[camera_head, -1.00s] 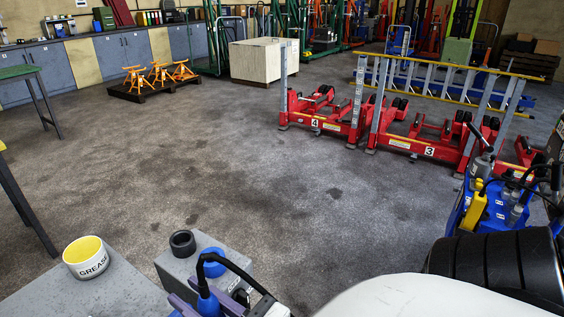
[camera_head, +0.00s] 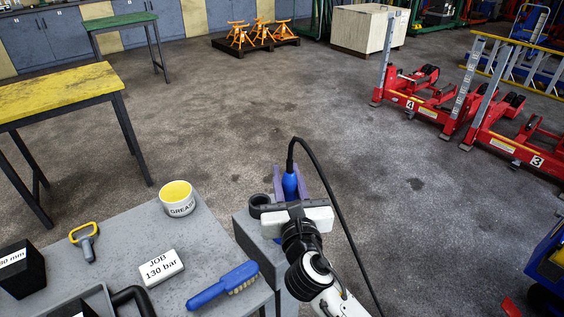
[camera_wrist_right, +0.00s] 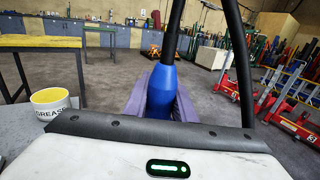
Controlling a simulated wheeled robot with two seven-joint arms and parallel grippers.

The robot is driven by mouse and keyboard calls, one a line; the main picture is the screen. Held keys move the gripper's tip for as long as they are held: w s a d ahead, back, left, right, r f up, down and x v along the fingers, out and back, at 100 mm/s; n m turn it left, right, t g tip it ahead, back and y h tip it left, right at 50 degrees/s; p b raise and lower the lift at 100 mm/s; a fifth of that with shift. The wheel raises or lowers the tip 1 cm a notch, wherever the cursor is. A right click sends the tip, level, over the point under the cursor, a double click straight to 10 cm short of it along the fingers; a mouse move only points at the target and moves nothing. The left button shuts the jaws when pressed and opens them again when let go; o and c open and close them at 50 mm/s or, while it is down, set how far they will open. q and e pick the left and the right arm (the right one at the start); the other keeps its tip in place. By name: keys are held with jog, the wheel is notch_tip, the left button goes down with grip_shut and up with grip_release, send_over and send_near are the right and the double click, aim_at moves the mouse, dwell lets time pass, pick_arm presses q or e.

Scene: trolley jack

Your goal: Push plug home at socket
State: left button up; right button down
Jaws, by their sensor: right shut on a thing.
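My right gripper (camera_head: 290,190), with purple fingers, is shut on a blue plug (camera_head: 290,182). A black cable rises from the plug's top and loops down to the right. The plug looks roughly upright, and its lower end is hidden behind my gripper and wrist. In the right wrist view the plug (camera_wrist_right: 161,90) sits between the purple fingers. A grey box (camera_head: 243,228) with a black ring (camera_head: 259,204) on top stands just left of the gripper. The socket is not clearly visible, so I cannot tell whether the plug touches it. My left gripper is out of view.
A grey table at lower left holds a grease pot (camera_head: 177,198), a job card block (camera_head: 162,267), a blue brush (camera_head: 224,285) and a yellow-handled tool (camera_head: 85,240). A yellow-topped bench (camera_head: 60,95) stands behind. The floor beyond is open, with red jacks (camera_head: 430,100) at right.

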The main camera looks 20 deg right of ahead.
jog(key=shift+w+a+r, duration=0.45)
jog(key=shift+w, duration=0.3)
jog(key=shift+s, duration=0.1)
notch_tip(320, 180, down, 6)
jog(key=b, duration=0.4)
jog(key=shift+r, duration=0.15)
dwell(1.0)
jog(key=shift+p, duration=0.7)
dwell(0.4)
jog(key=shift+f+b, duration=1.6)
jog(key=shift+f, duration=0.6)
